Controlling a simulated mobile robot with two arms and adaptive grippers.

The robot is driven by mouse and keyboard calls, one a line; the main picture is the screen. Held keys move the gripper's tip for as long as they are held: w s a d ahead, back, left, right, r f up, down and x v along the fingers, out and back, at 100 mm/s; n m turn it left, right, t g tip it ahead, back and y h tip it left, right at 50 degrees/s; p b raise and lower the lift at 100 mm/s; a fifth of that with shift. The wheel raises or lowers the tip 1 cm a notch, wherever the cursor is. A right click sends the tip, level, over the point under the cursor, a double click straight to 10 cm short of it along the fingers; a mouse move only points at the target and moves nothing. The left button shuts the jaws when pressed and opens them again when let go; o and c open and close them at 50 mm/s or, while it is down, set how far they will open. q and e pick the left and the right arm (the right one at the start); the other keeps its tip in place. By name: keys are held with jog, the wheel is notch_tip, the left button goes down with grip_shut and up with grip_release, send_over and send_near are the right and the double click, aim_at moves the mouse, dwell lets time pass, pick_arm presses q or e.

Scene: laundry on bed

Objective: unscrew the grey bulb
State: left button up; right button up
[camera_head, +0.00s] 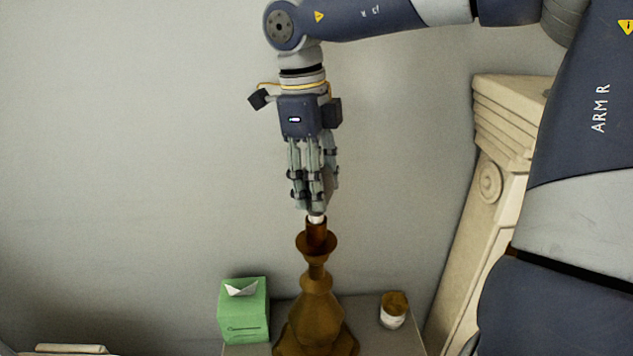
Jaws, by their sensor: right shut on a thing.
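A brown lamp (316,305) stands on a small table, with its socket (316,234) at the top. My right gripper (315,207) points straight down over the lamp, with its fingers closed around the bulb. Only a small pale part of the bulb (317,218) shows between the fingertips and the socket; the rest is hidden by the fingers. I cannot tell whether the bulb's base is still in the socket threads. My left gripper is not in view.
On the table (283,304), a green tissue box (244,312) stands left of the lamp and a small brown-and-white jar (393,310) stands right. A cream carved column (478,200) rises at the right. A plain wall lies behind; the space left of my gripper is clear.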

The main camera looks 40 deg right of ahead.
jog(key=shift+r+n+p, duration=0.1)
jog(key=shift+n+p, duration=0.3)
jog(key=shift+n, duration=1.3)
jog(key=shift+n+h+p, duration=0.3)
jog(key=shift+n+p, duration=0.25)
jog(key=shift+n, duration=0.35)
jog(key=shift+n+t, duration=0.3)
jog(key=shift+n, duration=0.5)
jog(key=shift+n+p, duration=0.45)
jog(key=shift+n, duration=1.25)
